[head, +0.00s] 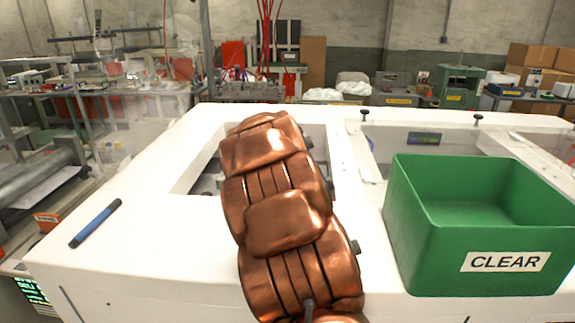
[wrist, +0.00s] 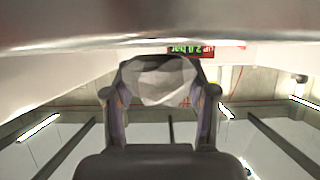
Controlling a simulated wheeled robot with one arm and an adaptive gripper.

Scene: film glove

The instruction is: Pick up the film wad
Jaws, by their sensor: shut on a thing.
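The film wad (wrist: 158,78) is a crumpled, whitish-grey, faceted lump in the wrist view. My gripper (wrist: 160,92) is shut on it, with one dark finger on each side. In the head view my copper-coloured arm reaches over the rectangular opening in the white machine top. The arm hides my gripper and the wad there. What lies under the wad cannot be told.
A green bin (head: 403,240) labelled CLEAR stands at the right on the white top (head: 150,215). A blue marker (head: 95,223) lies at the left.

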